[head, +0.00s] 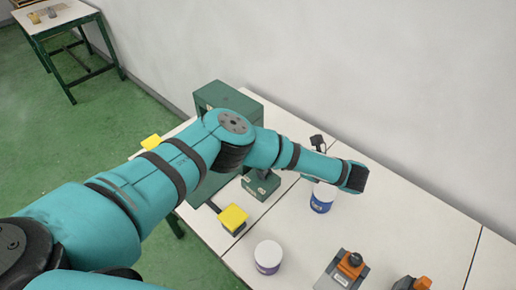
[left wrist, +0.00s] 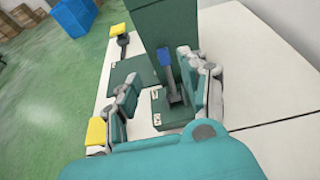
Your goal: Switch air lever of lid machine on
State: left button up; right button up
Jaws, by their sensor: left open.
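The lid machine (head: 225,98) is a tall green housing with a low green base block (head: 260,186) in front; its housing also fills the top middle of the left wrist view (left wrist: 163,25). In that view an air lever (left wrist: 165,58) with a blue tip and dark stem rises from the base. My left gripper (left wrist: 157,68) is open, with one finger on each side of the lever; the right finger is closer to it. I cannot tell whether that finger touches it. In the head view my arm crosses over the machine and hides the lever and gripper. My right gripper is in neither view.
A yellow button (head: 233,218) on a dark box stands left of the base.

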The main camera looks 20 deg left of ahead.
pick_arm(q)
jog(key=b+x, duration=0.2)
jog(key=x, duration=0.3)
jog(key=b+x, duration=0.2)
jog(key=x, duration=0.3)
jog(key=shift+d+f+b, duration=0.15)
jog(key=shift+f+b, duration=0.05)
jog(key=shift+b, duration=0.2)
jog(key=shift+w+a, duration=0.25)
jog(key=shift+a, duration=0.1)
jog(key=c, duration=0.4)
grip_shut()
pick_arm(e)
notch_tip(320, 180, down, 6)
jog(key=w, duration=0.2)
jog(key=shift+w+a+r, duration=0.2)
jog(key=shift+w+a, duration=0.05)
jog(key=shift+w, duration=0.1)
